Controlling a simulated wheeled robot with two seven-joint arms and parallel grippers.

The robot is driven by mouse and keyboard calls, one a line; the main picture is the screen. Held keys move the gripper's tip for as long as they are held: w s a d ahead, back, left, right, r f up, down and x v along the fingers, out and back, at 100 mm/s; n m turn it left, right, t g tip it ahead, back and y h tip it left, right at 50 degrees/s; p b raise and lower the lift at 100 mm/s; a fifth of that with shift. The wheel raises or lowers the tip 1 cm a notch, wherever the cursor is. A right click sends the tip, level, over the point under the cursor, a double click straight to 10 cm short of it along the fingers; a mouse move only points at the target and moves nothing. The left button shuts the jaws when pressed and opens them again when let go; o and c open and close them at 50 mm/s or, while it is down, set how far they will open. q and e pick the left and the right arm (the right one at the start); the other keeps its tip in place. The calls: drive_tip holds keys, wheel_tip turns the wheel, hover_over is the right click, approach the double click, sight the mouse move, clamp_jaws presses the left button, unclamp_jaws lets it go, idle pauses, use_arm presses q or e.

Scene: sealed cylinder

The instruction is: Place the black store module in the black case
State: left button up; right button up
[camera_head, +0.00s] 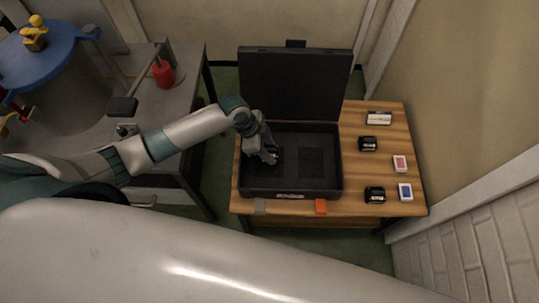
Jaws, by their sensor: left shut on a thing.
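The black case (244,180) stands open on the wooden table, its lid (295,85) raised at the back. My left gripper (271,157) reaches down into the left half of the case. It is shut on a small dark thing, apparently a black store module (277,153), mostly hidden by the fingers and hard to tell from the dark case floor. A darker rectangular recess (312,162) shows in the right half of the case. My right gripper is out of view.
Right of the case on the wooden table (345,208) lie two black modules (368,143) (375,194), a white-labelled item (379,118), a red-and-white card (400,163) and a blue-and-white card (405,191). A grey workbench (190,75) with a blue-topped drum (45,60) stands left.

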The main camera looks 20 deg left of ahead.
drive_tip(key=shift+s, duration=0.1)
use_arm(q)
drive_tip(key=shift+f, duration=1.95)
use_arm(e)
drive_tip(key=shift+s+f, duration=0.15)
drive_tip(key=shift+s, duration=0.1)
use_arm(q)
drive_tip(key=shift+f, duration=0.15)
drive_tip(key=o, duration=1.1)
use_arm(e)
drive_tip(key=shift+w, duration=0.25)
use_arm(q)
drive_tip(key=shift+r, duration=0.25)
